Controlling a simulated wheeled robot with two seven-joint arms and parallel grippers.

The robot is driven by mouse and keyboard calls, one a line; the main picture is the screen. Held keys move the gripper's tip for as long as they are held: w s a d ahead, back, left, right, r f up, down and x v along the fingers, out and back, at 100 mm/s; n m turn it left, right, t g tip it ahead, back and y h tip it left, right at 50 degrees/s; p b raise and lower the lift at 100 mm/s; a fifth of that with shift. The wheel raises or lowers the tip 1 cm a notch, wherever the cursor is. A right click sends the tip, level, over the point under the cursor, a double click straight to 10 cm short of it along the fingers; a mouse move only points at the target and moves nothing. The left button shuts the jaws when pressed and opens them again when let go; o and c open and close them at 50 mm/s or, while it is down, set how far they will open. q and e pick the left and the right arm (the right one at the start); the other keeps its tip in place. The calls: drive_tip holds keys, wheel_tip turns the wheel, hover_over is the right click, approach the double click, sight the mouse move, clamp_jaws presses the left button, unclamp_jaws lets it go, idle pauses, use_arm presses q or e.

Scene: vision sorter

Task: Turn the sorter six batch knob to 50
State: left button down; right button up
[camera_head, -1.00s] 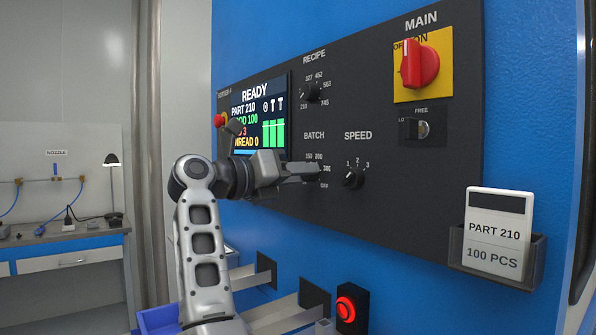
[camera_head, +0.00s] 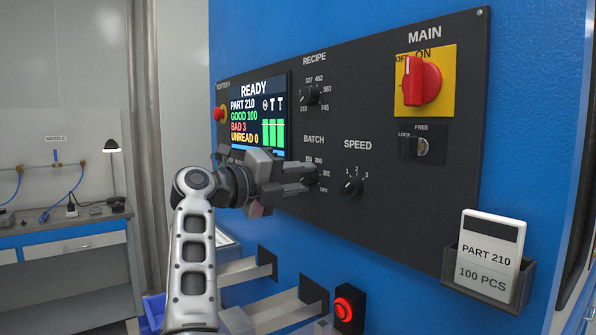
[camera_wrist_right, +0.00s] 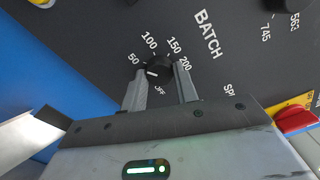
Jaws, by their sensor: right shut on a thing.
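The batch knob (camera_wrist_right: 158,68) is a small black dial with a white mark, on the dark panel under the BATCH label. The wrist view shows 50, 100, 150, 200 and OFF around it. The white mark faces the 50 and OFF side; its exact setting is hard to tell. My right gripper (camera_wrist_right: 161,88) is shut on the knob, one finger on each side; it also shows in the head view (camera_head: 305,178). There the fingers hide most of the knob. My left gripper is not in view.
The speed knob (camera_head: 352,186) is close to the right of my fingers, and the recipe knob (camera_head: 311,95) is above. The red main switch (camera_head: 421,80) is upper right. The screen (camera_head: 259,116) reads READY. A card holder (camera_head: 489,265) juts out at lower right.

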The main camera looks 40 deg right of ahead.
drive_tip(key=shift+n, duration=0.3)
drive_tip(key=o, duration=1)
drive_tip(key=shift+c, duration=0.2)
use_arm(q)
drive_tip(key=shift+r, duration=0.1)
use_arm(e)
drive_tip(key=shift+a, duration=0.1)
drive_tip(key=shift+a, duration=0.2)
use_arm(q)
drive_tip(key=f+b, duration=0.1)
drive_tip(key=b, duration=0.2)
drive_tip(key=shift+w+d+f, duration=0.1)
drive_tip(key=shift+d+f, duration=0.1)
use_arm(e)
drive_tip(key=w+a, duration=0.1)
drive_tip(key=a, duration=1.4)
drive_tip(key=shift+w+a, duration=0.2)
drive_tip(key=shift+w, duration=0.2)
